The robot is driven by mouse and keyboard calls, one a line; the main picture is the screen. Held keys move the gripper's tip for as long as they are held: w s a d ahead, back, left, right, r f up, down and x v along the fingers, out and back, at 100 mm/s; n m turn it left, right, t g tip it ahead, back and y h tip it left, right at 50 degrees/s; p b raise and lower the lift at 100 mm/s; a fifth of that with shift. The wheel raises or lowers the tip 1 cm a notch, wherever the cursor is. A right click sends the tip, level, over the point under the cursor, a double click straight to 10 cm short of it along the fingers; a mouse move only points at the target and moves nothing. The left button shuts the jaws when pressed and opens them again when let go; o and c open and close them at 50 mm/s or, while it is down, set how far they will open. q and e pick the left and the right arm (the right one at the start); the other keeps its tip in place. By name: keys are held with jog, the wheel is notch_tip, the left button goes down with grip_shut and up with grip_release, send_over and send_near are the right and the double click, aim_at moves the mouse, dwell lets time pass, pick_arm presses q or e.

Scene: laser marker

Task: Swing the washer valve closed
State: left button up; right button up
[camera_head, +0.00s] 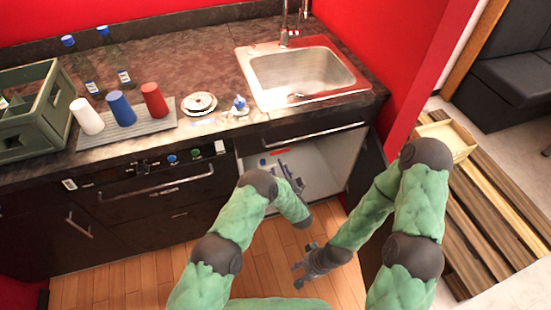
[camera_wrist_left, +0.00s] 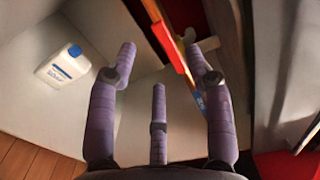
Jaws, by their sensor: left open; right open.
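The valve has a red lever (camera_wrist_left: 170,48), seen in the left wrist view lying slanted along a tan pipe, with a pale fitting (camera_wrist_left: 205,45) beside it. A blue part (camera_wrist_left: 200,100) shows lower on the pipe, partly behind a finger. My left gripper (camera_head: 291,180) reaches into the open cabinet under the sink. Its spread fingers show in the left wrist view (camera_wrist_left: 162,70), open and empty, with the red lever between and beyond the tips of the outer fingers; I cannot tell whether any finger touches it. My right gripper (camera_head: 305,268) is open and empty above the floor.
A white bottle with a blue cap (camera_wrist_left: 63,63) stands in the cabinet, left of the fingers. The cabinet's white interior (camera_head: 325,165) is otherwise mostly bare. The sink (camera_head: 300,75) and countertop (camera_head: 190,70) lie above. Cups (camera_head: 121,108) and a green crate (camera_head: 35,110) stand on the counter.

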aim_at(280, 151)
pick_arm(q)
jog(key=b+x, duration=0.2)
jog(key=x, duration=0.5)
jog(key=shift+f, duration=0.1)
grip_shut()
